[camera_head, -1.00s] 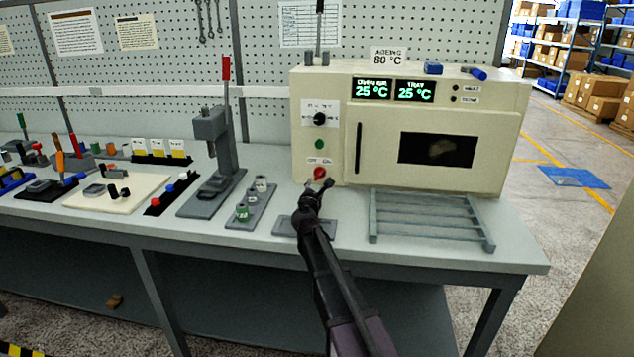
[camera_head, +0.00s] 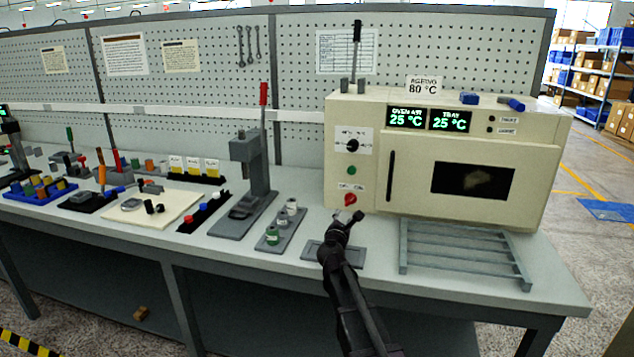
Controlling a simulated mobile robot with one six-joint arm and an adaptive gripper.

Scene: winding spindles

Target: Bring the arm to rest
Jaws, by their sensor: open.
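My gripper (camera_head: 348,217) is at the end of my dark arm, over the front of the workbench (camera_head: 350,278). It is open, with nothing seen between its fingers. It is just in front of the red knob (camera_head: 350,199) on the cream ageing oven (camera_head: 365,225); whether it touches the knob cannot be told. The oven door (camera_head: 440,180) is shut, and both displays read 25 °C.
A grey slatted rack (camera_head: 465,252) lies right of my arm. A tray of small spools (camera_head: 280,232) and a lever press (camera_head: 253,180) stand to the left. Several tools and a blue tray (camera_head: 40,190) fill the far left. The floor at right is open.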

